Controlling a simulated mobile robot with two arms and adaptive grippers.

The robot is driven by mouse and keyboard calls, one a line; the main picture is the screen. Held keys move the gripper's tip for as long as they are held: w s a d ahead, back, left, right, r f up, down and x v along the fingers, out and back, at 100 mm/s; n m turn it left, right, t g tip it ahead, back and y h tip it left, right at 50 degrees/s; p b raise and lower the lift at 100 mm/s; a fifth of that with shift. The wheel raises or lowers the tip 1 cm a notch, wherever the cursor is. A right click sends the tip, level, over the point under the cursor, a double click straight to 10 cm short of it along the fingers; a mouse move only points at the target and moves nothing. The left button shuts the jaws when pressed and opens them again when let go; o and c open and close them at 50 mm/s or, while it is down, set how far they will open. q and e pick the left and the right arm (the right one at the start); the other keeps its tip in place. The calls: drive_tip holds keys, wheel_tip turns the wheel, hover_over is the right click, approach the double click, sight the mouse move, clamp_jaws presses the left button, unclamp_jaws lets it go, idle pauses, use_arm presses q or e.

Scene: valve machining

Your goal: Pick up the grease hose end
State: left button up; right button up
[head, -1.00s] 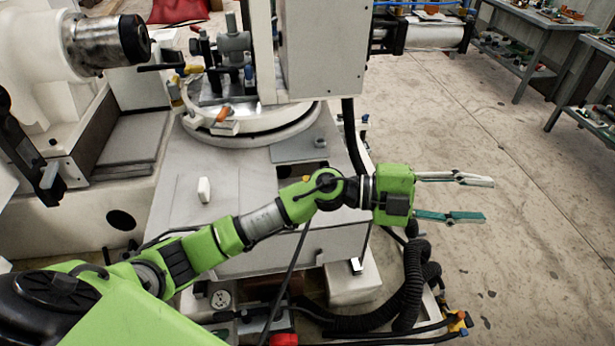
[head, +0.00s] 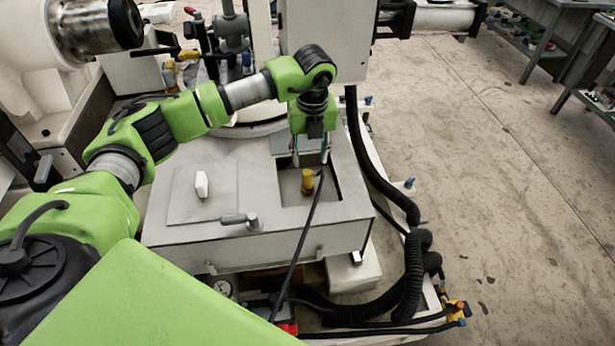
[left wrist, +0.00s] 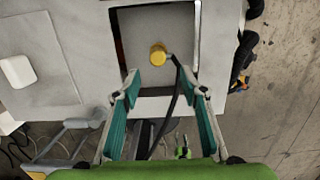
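The grease hose end looks to be the yellow cylindrical piece (head: 307,181) with a black hose (head: 300,245) attached. It stands upright in a square recess (head: 330,187) in the top of a grey machine box. In the left wrist view the yellow piece (left wrist: 158,56) lies just beyond and between the fingertips. My left gripper (head: 310,158) points down above the recess, its two fingers open and apart from the piece. The open fingers also show in the left wrist view (left wrist: 158,76), with the hose running between them. My right gripper is not in view.
A white block (head: 202,184) sits on a cover plate left of the recess, and a grey handle (head: 240,220) is on the box's front edge. A thick black corrugated hose (head: 415,275) runs along the right side.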

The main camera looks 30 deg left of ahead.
sight(307, 172)
use_arm(q)
drive_tip(key=f, duration=0.3)
drive_tip(key=shift+w+a, duration=0.15)
drive_tip(key=shift+w, duration=0.05)
drive_tip(key=f+p, duration=0.2)
drive_tip(key=f, duration=0.1)
drive_tip(key=a+f+p, duration=0.1)
drive_tip(key=f, duration=0.1)
drive_tip(key=shift+w, duration=0.15)
drive_tip(key=shift+w+f, duration=0.1)
drive_tip(key=shift+f, duration=0.1)
clamp_jaws()
